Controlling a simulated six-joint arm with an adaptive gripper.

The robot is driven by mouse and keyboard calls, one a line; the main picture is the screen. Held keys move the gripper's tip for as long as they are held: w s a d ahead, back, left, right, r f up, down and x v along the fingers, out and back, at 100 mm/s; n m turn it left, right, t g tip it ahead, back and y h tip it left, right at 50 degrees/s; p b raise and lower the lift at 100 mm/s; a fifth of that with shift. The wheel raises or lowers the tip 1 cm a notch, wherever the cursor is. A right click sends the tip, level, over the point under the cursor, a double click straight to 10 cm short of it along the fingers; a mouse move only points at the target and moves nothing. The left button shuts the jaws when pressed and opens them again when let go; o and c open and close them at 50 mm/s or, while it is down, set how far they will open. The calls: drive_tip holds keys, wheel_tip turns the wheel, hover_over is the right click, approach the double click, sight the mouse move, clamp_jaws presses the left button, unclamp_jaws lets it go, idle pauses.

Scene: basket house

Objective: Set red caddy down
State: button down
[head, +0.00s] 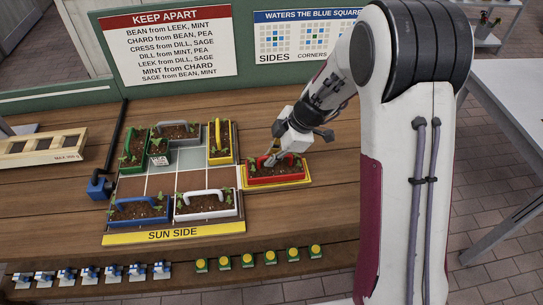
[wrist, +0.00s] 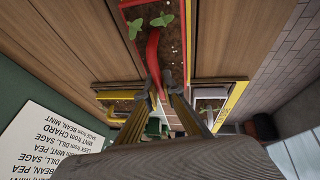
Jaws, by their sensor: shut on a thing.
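The red caddy (head: 276,171) holds soil and small green plants. It is at a yellow-edged pad (head: 299,182) just right of the planter board (head: 162,184). I cannot tell whether it rests on the pad or hangs slightly above it. My gripper (head: 272,160) is above the caddy, shut on its red handle. In the wrist view the red handle (wrist: 153,50) runs down between the fingertips of my gripper (wrist: 163,88), and soil with two seedlings shows beside it. The caddy looks about level. Part of its handle is hidden by my gripper in the head view.
Grey (head: 178,126), green (head: 126,146), yellow (head: 220,160), blue (head: 137,221) and white (head: 205,215) caddies stand on the board. A blue pump-like thing (head: 97,188) is at its left. Wooden tray (head: 40,148) lies far left. Small blue-white and green-yellow pieces line the front.

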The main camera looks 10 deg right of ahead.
drive_tip(key=shift+f, duration=0.15)
drive_tip(key=c, duration=2.2)
unclamp_jaws()
drive_tip(key=v, duration=1.2)
drive_tip(key=shift+r, duration=0.25)
